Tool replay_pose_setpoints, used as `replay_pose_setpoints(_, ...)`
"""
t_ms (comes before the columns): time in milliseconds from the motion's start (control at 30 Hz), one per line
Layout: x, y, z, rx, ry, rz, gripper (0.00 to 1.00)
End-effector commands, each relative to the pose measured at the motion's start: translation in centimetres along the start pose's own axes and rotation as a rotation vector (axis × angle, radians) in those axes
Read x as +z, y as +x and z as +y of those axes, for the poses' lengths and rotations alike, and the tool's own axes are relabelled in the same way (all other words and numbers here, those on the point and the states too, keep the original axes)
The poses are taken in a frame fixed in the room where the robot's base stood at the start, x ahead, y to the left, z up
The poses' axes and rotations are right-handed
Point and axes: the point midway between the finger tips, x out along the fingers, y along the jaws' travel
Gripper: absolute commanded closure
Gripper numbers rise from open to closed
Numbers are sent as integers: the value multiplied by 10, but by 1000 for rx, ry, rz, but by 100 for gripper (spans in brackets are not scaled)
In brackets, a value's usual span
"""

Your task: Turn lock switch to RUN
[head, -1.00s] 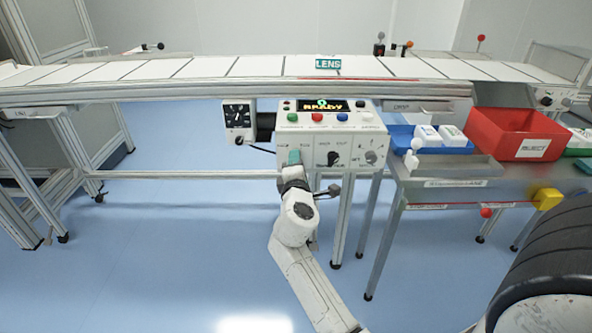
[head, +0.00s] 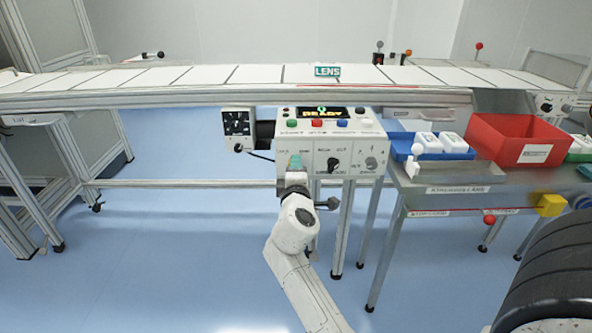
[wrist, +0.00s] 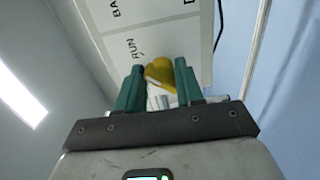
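The lock switch is a yellow knob (wrist: 160,73) in the wrist view, on a pale panel face beside the printed word RUN (wrist: 136,48). My gripper (wrist: 160,68) has its two green fingers on either side of the knob, and they appear to touch it. A small silvery part shows between the fingers, below the knob. In the head view my gripper (head: 295,161) is at the lower left of the white control panel (head: 347,175), and its fingers hide the knob. The knob's exact angle is hard to tell.
The panel also bears a black rotary knob (head: 332,164), a grey knob (head: 371,163), coloured buttons and a lit READY display (head: 322,113). A dial box (head: 237,123) stands at its left. The conveyor (head: 200,76) runs behind. A red bin (head: 515,140) is at right.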

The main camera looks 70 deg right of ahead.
Motion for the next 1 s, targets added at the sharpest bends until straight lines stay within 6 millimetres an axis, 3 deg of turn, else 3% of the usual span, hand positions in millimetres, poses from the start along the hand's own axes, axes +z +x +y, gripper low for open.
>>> replay_pose_setpoints(33, -2, 0, -8, -14, 1, 5, 60)
replay_pose_setpoints(200, -2, 0, -6, -10, 0, 5, 43)
replay_pose_setpoints(567, -2, -8, -3, -5, -3, 5, 43)
replay_pose_setpoints(1000, -2, -85, -3, -8, -2, 7, 43)
